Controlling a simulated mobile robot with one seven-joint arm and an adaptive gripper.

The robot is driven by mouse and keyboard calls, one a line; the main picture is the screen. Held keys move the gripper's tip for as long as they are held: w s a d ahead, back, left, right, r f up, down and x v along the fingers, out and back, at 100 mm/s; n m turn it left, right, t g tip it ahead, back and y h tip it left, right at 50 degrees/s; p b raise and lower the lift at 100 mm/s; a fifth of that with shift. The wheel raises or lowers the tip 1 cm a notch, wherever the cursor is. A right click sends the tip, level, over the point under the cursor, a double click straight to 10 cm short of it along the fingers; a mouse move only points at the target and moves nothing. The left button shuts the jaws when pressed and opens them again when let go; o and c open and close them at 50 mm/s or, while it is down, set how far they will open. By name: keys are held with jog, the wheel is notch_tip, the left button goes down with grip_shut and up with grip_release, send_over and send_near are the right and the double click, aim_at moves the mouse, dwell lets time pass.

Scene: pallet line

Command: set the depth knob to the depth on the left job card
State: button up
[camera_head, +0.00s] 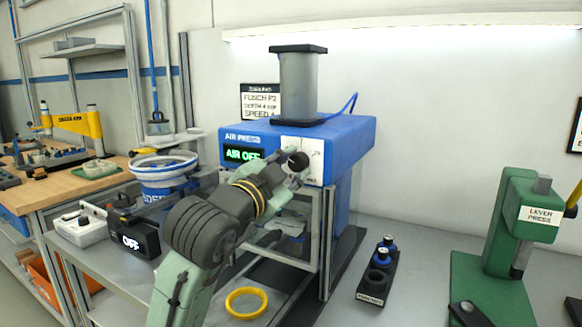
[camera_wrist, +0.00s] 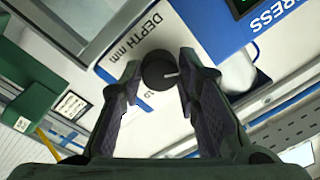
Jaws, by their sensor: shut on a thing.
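The depth knob (camera_wrist: 156,72) is a round black knob with a white pointer line, on a white plate marked "DEPTH mm" (camera_wrist: 140,40) on the blue air press (camera_head: 335,137). My gripper (camera_wrist: 160,68) is shut on the knob, one finger on each side. In the head view the knob (camera_head: 298,160) shows at the end of my arm, and much of its scale is hidden or too small to read. The left job card (camera_head: 261,101) hangs on the wall behind the press; it reads "PUNCH P2", with depth and speed lines that seem to show 4 but are blurred.
The press display (camera_head: 243,154) reads "AIR OFF". A black box marked "OFF" (camera_head: 132,240) and a blue-white feeder bowl (camera_head: 164,168) stand at left. A yellow ring (camera_head: 246,303), a punch rack (camera_head: 377,275) and a green lever press (camera_head: 490,270) are nearby. Another card (camera_head: 576,128) hangs at far right.

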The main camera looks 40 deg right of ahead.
dwell(0.3)
jog(key=o, duration=1.2)
jog(key=shift+c, duration=0.2)
jog(key=v, duration=1.2)
jog(key=shift+a, duration=0.1)
